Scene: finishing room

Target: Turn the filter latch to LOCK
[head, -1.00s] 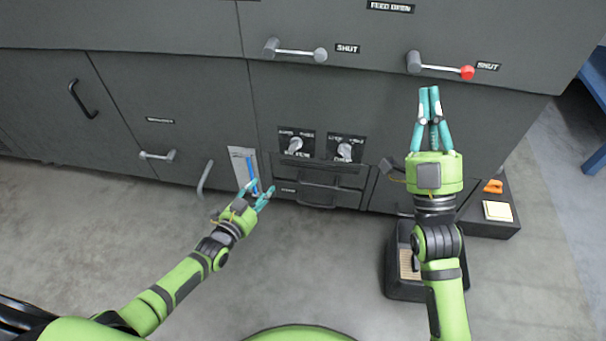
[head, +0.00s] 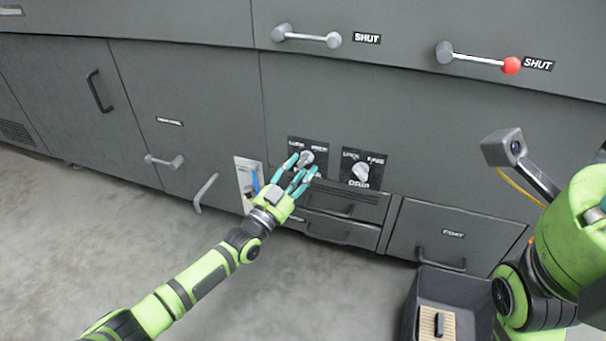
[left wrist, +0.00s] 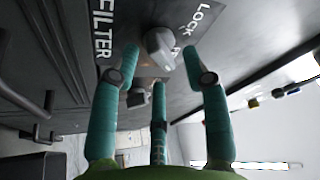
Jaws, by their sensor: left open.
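The filter latch (head: 306,158) is a grey knob on a dark plate in the machine front, left of a similar latch. The left wrist view shows this knob (left wrist: 158,46) close up, with FILTER and LOCK lettering beside it. I cannot tell which word it points to. My left gripper (head: 301,168) is open, its teal fingers spread at the knob, which lies just beyond and between the fingertips; contact is unclear. The fingers partly cover the plate in the head view. My right gripper is mostly out of frame at the right edge, with only a bit of teal showing.
The second latch (head: 361,171) is on the right plate, marked LOCK and FREE. Above are two lever handles, one with a red knob (head: 511,65), both beside SHUT labels. A blue-handled item (head: 254,182) is left of my gripper. A dark bin (head: 455,284) stands below right.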

